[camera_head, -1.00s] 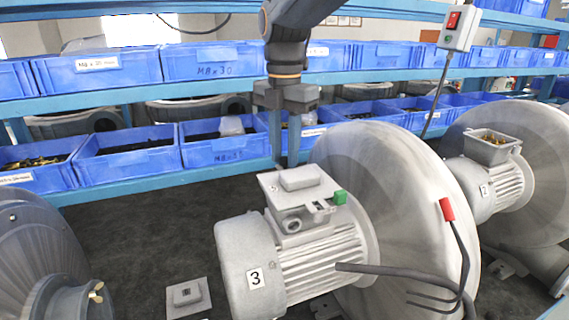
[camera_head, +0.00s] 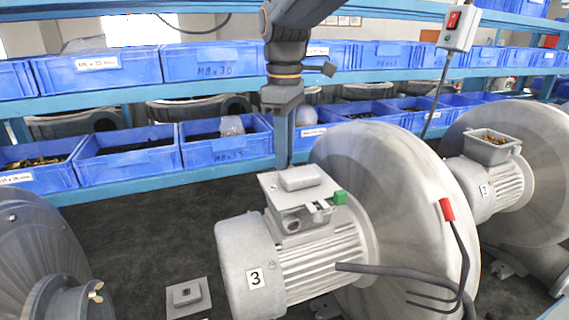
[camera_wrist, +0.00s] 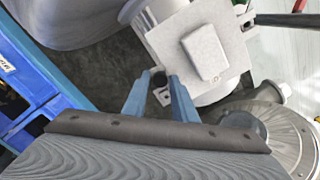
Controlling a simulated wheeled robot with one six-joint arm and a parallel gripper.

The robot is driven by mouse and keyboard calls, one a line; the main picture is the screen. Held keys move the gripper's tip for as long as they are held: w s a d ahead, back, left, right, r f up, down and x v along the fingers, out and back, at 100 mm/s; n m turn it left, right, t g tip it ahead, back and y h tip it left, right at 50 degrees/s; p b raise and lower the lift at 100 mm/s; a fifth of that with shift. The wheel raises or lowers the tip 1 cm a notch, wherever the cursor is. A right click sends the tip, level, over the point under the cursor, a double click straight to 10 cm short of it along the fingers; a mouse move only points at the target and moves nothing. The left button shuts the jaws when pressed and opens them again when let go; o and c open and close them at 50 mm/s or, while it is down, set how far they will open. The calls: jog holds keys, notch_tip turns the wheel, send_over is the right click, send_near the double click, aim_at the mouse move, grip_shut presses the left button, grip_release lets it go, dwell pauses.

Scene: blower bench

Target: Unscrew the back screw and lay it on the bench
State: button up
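The motor marked 3 (camera_head: 254,279) carries a terminal box whose light grey lid (camera_head: 318,191) has a raised block. In the wrist view this lid (camera_wrist: 170,38) lies just beyond my fingertips. My gripper (camera_head: 283,164) points down at the lid's back edge. In the wrist view, the two blue fingers of my gripper (camera_wrist: 159,80) close around the small dark head of the back screw (camera_wrist: 158,77), at a lid corner. The screw's shaft is hidden, so I cannot tell how far out it is. In the head view the fingers hide the screw.
Blue bins (camera_head: 128,160) line the shelf behind. A green block (camera_head: 340,198) and a red-tipped cable (camera_head: 447,210) are by the motor. A small grey lid-like plate (camera_head: 188,298) lies on the dark bench (camera_head: 130,228), which is clear at left of the motor.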

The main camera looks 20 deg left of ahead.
jog(key=m, duration=1)
grip_shut()
jog(key=n, duration=2.5)
